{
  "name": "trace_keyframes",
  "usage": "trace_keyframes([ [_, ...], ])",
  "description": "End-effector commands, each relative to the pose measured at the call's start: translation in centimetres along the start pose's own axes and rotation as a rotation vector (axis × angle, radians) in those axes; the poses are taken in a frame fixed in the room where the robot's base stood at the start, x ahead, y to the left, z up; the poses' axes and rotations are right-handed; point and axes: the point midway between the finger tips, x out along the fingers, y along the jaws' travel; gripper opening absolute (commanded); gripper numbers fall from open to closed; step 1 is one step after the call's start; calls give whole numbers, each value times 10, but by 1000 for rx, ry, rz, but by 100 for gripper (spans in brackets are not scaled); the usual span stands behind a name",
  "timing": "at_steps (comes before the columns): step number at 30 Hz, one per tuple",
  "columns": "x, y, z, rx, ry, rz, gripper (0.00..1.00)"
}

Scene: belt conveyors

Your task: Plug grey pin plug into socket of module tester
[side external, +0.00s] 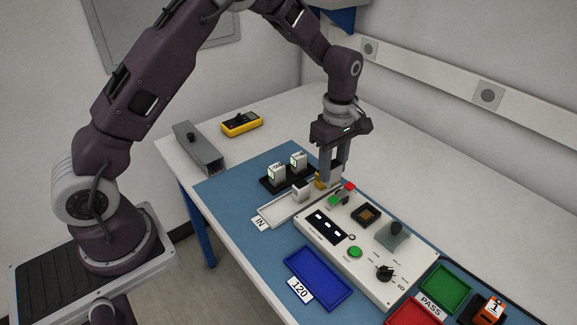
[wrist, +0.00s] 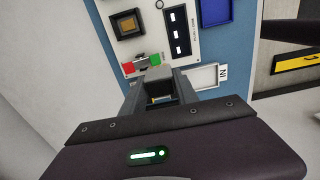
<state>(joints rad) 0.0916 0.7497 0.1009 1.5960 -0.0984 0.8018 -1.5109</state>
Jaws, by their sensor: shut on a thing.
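The module tester (side external: 375,245) is a white box on the blue mat, with a display, a green button and a dark knob. Red and green blocks (side external: 348,187) sit at its far left edge; in the wrist view the green one (wrist: 155,60) and red one (wrist: 129,68) flank a small dark part, probably the socket (wrist: 142,62). My gripper (side external: 330,182) points down beside this edge. In the wrist view my gripper (wrist: 159,83) is shut on the grey pin plug (wrist: 158,73), close to the blocks. Whether the plug touches the socket cannot be told; its pins are hidden.
A blue tray (side external: 318,278) is in front; a green tray (side external: 446,287) is right. A yellow meter (side external: 241,124) stands behind.

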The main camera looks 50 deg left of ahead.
Motion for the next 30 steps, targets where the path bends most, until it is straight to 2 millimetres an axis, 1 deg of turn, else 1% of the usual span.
trace_keyframes([
  [1,0,14,20,6,1,3,0],
  [3,-2,29,46,1,2,2,0],
  [4,-3,33,55,-1,2,1,0],
  [6,-5,40,73,-4,3,0,0],
  [9,-6,44,86,-7,3,0,0],
  [11,-4,45,88,-10,3,-1,0],
  [14,4,45,88,-11,3,-2,0],
  [24,45,45,88,-10,2,-1,0],
  [30,57,45,88,-10,2,1,0],
])
